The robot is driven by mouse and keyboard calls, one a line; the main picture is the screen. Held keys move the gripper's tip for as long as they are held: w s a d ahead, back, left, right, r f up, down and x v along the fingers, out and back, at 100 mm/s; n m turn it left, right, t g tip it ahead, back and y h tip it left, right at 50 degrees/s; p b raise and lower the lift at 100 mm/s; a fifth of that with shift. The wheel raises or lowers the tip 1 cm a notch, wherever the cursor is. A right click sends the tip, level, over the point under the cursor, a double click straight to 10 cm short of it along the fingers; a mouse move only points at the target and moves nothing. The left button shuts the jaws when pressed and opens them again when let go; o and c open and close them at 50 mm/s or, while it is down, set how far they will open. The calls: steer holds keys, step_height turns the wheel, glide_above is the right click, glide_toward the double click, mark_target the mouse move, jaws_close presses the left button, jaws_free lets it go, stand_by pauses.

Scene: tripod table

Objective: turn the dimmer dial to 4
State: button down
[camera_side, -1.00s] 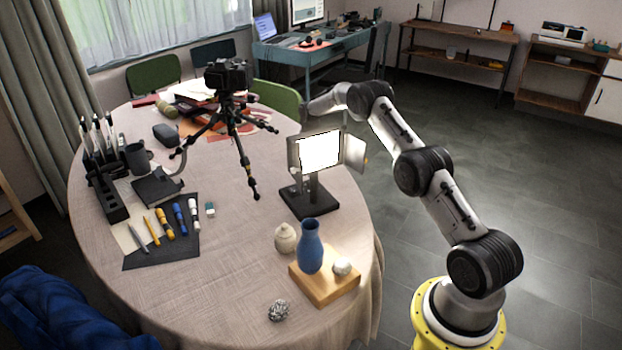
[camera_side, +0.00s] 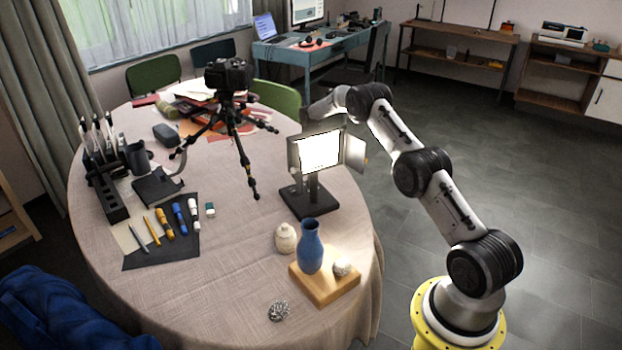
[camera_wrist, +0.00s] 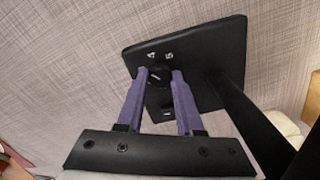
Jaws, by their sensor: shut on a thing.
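The dimmer dial (camera_wrist: 156,76) is a small dark round knob with a pale line on its top, on the black base plate (camera_wrist: 205,85) of the lamp. Small white marks, which look like a 4 and a 5, are printed just beyond it. My gripper (camera_wrist: 160,71) has its two purple fingers shut on the dial, one on each side. In the side view the lamp's lit panel (camera_side: 320,151) stands over its black base (camera_side: 322,208). There my gripper and the dial cannot be made out.
A camera on a black tripod (camera_side: 239,150) stands left of the lamp. A blue vase (camera_side: 310,247) on a wooden block (camera_side: 327,291) and a cream jar (camera_side: 285,238) stand in front of it. Pens and markers lie at the left. The front left tablecloth (camera_side: 215,295) is clear.

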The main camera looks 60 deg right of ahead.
steer(key=shift+m, duration=1.6)
steer(key=c, duration=0.5)
jaws_free()
steer(key=shift+c, duration=0.2)
steer(key=shift+r, duration=0.15)
step_height(320, 180, up, 14)
steer(key=shift+f, duration=0.2)
